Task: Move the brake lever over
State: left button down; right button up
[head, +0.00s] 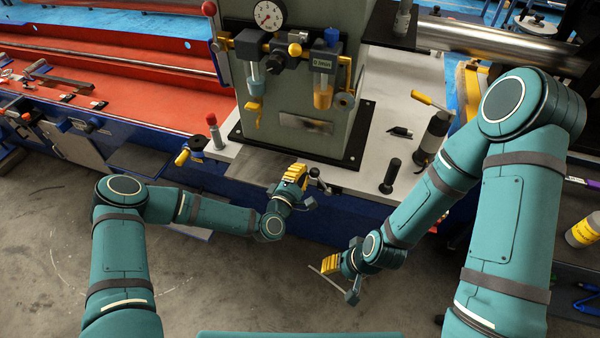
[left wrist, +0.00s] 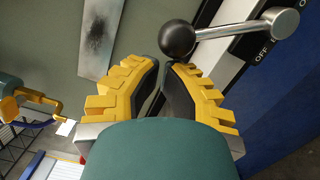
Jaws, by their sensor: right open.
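The brake lever (head: 317,179), a steel arm with a black ball knob (left wrist: 177,38), sits at the front edge of the machine. In the left wrist view its arm (left wrist: 235,30) runs to a round steel hub at the upper right, near an OFF label. My left gripper (head: 296,174) is beside the lever, to its left in the head view. Its yellow fingers (left wrist: 160,68) are drawn together with only a narrow gap, and the knob is just beyond the tips, not between them. Whether they touch it I cannot tell. My right gripper (head: 329,268) is open and empty, low over the floor.
A red-knobbed lever (head: 212,130) and a yellow handle (head: 183,157) stand left of the brake lever. A black-knobbed post (head: 390,175) and a yellow-handled cylinder (head: 434,135) stand right. The grey column (head: 300,135) rises behind. The floor in front is clear.

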pick_arm(q)
jog(key=shift+s+d+r+m, duration=0.1)
jog(key=shift+d+r+m, duration=0.15)
jog(key=shift+m, duration=0.15)
jog(key=s+d+r+m+g+y+p, duration=0.1)
jog(key=s+d+r+m, duration=0.1)
jog(key=d+m, duration=0.8)
jog(key=shift+s+d+r+m+p, duration=0.35)
jog(key=shift+s+m, duration=0.35)
jog(key=shift+m, duration=0.4)
dwell(0.3)
